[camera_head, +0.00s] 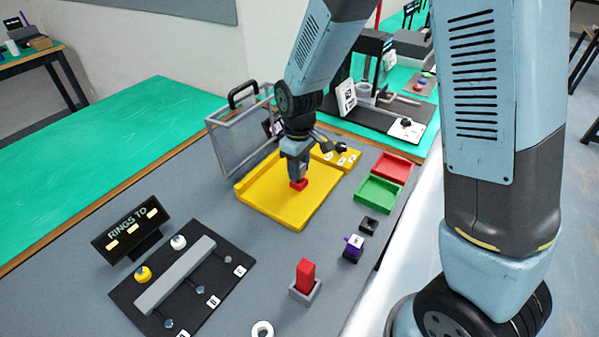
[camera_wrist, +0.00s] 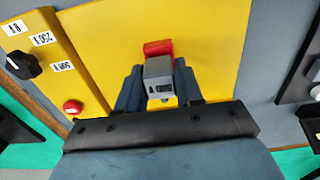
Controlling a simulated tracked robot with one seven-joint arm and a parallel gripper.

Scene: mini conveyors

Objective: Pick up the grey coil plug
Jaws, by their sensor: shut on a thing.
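The grey coil plug (camera_wrist: 159,68) is a small grey block with a printed label, seen in the wrist view between the fingers of my gripper (camera_wrist: 158,88). My gripper is shut on it. A red block (camera_wrist: 158,48) shows just beyond the plug; whether they touch I cannot tell. In the head view my gripper (camera_head: 297,172) points down over the yellow board (camera_head: 265,208), with the red block (camera_head: 299,184) at its tip. The fingers hide the grey plug in that view.
A yellow panel (camera_wrist: 62,50) with labels, a black knob and a red button adjoins the board. Red (camera_head: 391,167) and green (camera_head: 379,190) trays lie to the right. A clear-panelled frame (camera_head: 240,138) stands behind left. A red block in a grey holder (camera_head: 305,290) stands in front.

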